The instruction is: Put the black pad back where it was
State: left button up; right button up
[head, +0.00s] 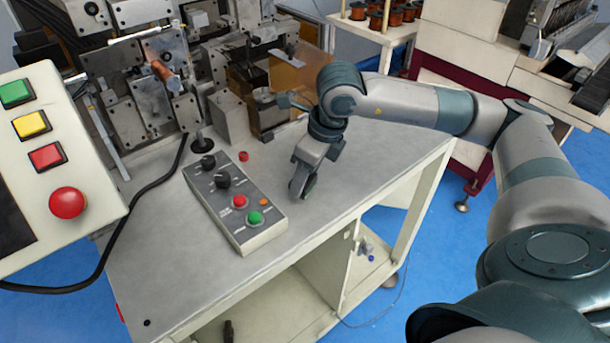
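I cannot single out the black pad with certainty. A small dark piece (310,186) shows at the fingertips of my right gripper (303,188); it may be the pad or part of the finger. The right gripper points down just above or at the grey table top (340,170), right of the grey control box (236,205). Its finger gap is too small and side-on to read. A black round disc (202,144) on a short stem is at the machine's front, behind the control box. My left gripper is not in view.
The control box carries black knobs and red and green buttons. A small red button (243,156) sits on the table behind it. The winding machine (140,90) fills the back left. A button panel (50,165) and black cable (150,200) are at left. The front table top is clear.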

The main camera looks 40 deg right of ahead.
jog(key=shift+f, duration=0.35)
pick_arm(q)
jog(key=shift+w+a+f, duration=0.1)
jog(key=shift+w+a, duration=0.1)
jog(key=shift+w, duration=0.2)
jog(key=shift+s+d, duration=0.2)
pick_arm(e)
jog(key=shift+f, duration=0.15)
jog(key=o, duration=1)
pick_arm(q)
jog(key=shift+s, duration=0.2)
